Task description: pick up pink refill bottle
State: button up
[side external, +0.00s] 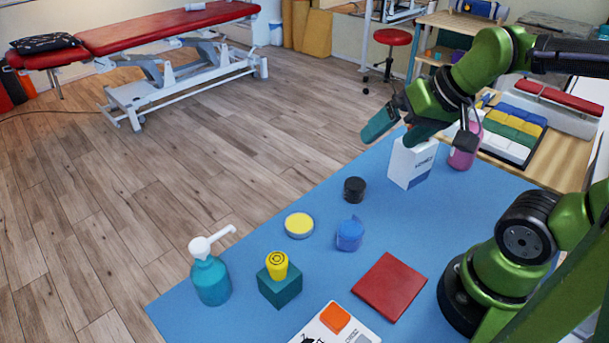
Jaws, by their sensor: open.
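The pink refill bottle (461,156) stands at the far right end of the blue table, just right of a white box (411,164). Its upper part is partly covered by my wrist, and a thin spout shows at its top. I cannot tell whether a finger touches the box.
On the blue table (380,220) are a black jar (354,190), a yellow-topped tin (299,225), a blue roll (350,235), a red square pad (390,287), a teal block (279,286) with a yellow cup (277,265), and a teal pump bottle (210,277).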

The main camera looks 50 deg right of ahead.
jog(key=w+d+r+m+g+h, duration=0.1)
jog(key=w+d+m, duration=0.2)
jog(key=d, duration=0.8)
jog(key=m+g+h, duration=0.1)
jog(key=m+g, duration=0.1)
jog(key=g, duration=0.3)
send_near(478, 112)
jog(key=shift+t+h, duration=0.3)
jog(key=f, duration=0.8)
jog(key=d+f, duration=0.1)
jog(key=f, duration=0.3)
jog(key=shift+w+f, duration=0.25)
jog(key=shift+w, duration=0.15)
jog(key=shift+r, duration=0.1)
grip_shut()
